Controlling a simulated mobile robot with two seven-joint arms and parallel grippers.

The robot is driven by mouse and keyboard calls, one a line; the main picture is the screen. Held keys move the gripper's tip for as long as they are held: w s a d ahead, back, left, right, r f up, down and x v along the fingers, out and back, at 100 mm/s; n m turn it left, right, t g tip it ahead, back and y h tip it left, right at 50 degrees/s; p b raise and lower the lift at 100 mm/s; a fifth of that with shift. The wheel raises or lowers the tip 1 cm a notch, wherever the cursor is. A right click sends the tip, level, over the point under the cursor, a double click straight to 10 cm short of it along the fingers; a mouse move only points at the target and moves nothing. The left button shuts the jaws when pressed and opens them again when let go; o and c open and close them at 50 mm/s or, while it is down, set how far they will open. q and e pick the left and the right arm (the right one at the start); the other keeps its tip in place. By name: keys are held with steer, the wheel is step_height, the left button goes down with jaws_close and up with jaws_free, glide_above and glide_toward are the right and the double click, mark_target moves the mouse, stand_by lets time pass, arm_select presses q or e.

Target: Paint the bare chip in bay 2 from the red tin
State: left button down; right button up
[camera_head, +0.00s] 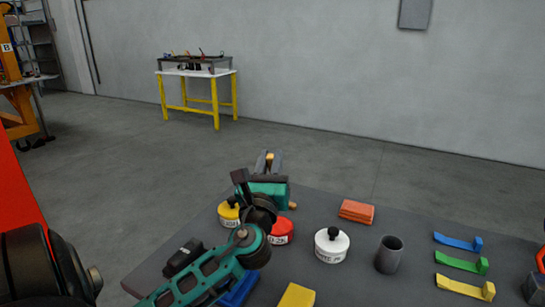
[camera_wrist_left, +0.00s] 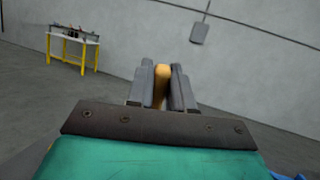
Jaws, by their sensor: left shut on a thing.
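My left gripper (camera_head: 268,160) points away over the far edge of the table. It is shut on a thin tan, rounded thing, like a brush handle (camera_wrist_left: 161,84); no bristles show. The red tin (camera_head: 281,239) stands on the table below and behind my left arm, which hides part of it. A yellow tin (camera_head: 228,217) is to its left, also partly hidden. A white tin (camera_head: 331,256) with a black knob on its lid is to its right. The chip and bay 2 are not identifiable in these views. My right gripper is not in view.
The grey table (camera_head: 330,290) also holds a dark cup (camera_head: 388,257), an orange block (camera_head: 356,211), a yellow block (camera_head: 296,297) and blue, green and yellow strips (camera_head: 461,263) at right. A red surface (camera_head: 18,190) stands at left. A yellow-legged bench (camera_head: 197,90) is far off.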

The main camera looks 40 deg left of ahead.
arm_select(q)
steer(key=shift+s+f, duration=0.1)
steer(key=shift+f, duration=0.7)
steer(key=shift+f+b, duration=1.35)
steer(key=shift+f, duration=0.7)
steer(key=shift+f+b, duration=0.45)
steer(key=shift+f, duration=0.05)
steer(key=shift+f, duration=0.15)
